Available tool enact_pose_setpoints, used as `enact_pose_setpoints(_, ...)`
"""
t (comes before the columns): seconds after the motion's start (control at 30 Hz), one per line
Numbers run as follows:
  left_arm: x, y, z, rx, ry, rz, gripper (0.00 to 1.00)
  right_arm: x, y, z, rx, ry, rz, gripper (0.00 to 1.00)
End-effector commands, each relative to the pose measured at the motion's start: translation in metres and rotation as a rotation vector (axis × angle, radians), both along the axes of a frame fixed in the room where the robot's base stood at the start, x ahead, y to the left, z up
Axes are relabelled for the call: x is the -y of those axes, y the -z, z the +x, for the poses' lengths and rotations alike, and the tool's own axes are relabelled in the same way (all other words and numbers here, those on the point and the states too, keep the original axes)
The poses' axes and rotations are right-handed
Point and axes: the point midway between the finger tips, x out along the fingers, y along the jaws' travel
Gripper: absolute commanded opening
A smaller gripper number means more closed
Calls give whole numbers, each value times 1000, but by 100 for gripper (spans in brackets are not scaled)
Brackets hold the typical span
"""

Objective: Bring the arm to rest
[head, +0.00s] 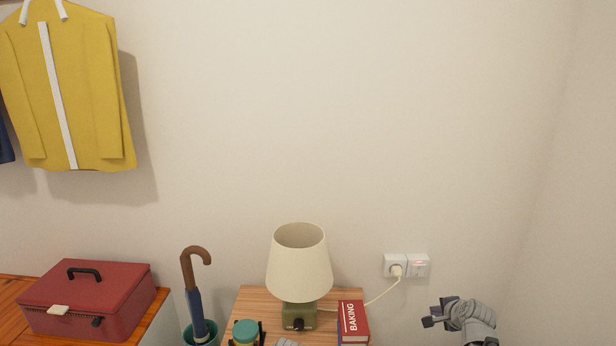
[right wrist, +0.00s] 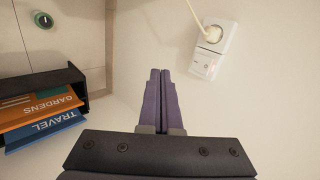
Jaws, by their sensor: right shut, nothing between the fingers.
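My right gripper (head: 433,315) is at the lower right in the head view, in front of the bare wall and to the right of the side table (head: 250,298). In the right wrist view its two fingers (right wrist: 160,73) lie together, shut with nothing between them. Its tips are apart from the wall socket and switch (right wrist: 209,46). My left gripper cannot be made out. A small grey part at the bottom edge of the head view is cut off.
The table holds a lamp (head: 299,262), a red BAKING book (head: 353,320) and a green-lidded jar (head: 245,333). A lamp cord runs to the socket (head: 395,267). A rack (right wrist: 73,82) holds GARDENS and TRAVEL books. An umbrella (head: 196,305) and red case (head: 88,295) stand left.

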Motion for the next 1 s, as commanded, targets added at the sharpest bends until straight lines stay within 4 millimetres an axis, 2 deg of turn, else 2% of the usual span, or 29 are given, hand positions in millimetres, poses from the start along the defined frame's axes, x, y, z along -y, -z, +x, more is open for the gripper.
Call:
enact_pose_setpoints(0.27, 0, 0, 0, 0, 0, 0, 70, -57, 15, -14, -92, -184, -96, 0)
enact_pose_setpoints(0.47, 0, 0, 0, 0, 0, 0, 70, -123, 33, -41, -201, -427, -221, 0)
enact_pose_setpoints(0.57, 0, 0, 0, 0, 0, 0, 70, -167, 45, -67, -280, -611, -316, 0)
enact_pose_setpoints(0.7, 0, 0, 0, 0, 0, 0, 70, -231, 62, -124, -414, -953, -487, 0)
enact_pose_setpoints(0.8, 0, 0, 0, 0, 0, 0, 70, -260, 69, -162, -498, -1167, -595, 0)
enact_pose_setpoints(1.0, 0, 0, 0, 0, 0, 0, 70, -290, 74, -223, -623, -1489, -749, 0)
